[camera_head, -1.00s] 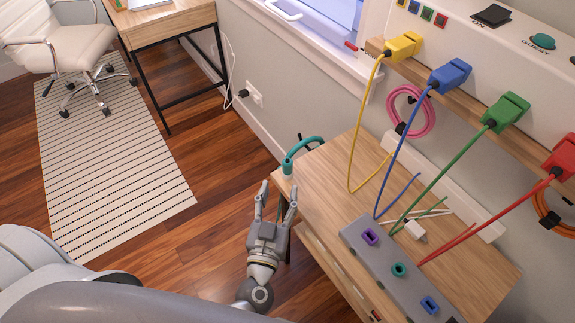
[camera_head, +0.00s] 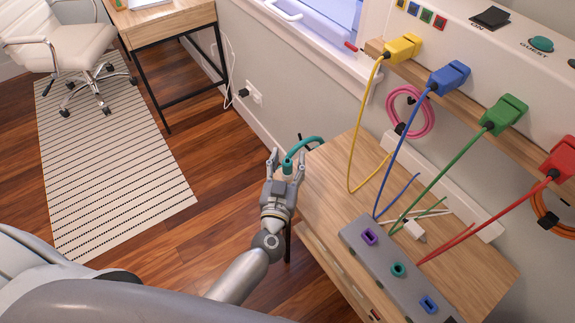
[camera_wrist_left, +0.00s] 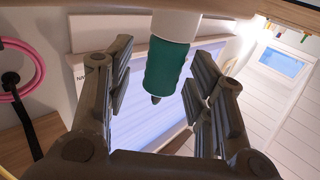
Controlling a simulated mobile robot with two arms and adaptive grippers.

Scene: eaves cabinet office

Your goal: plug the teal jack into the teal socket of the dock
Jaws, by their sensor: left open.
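In the left wrist view the jack's teal part (camera_wrist_left: 165,68), with a white section and a dark tip, shows between the open fingers (camera_wrist_left: 160,85), with gaps on both sides. The grey dock (camera_head: 350,239) lies on the cabinet's near side. Its teal socket (camera_head: 398,269) sits between a purple and a blue one and looks empty. My right gripper is out of view.
Yellow (camera_head: 403,47), blue (camera_head: 449,77), green (camera_head: 504,115) and red (camera_head: 558,160) plugs sit along the ledge, their cables hanging over the cabinet top (camera_head: 340,160). A white adapter (camera_head: 415,230) lies behind the dock. Open floor lies left of the cabinet.

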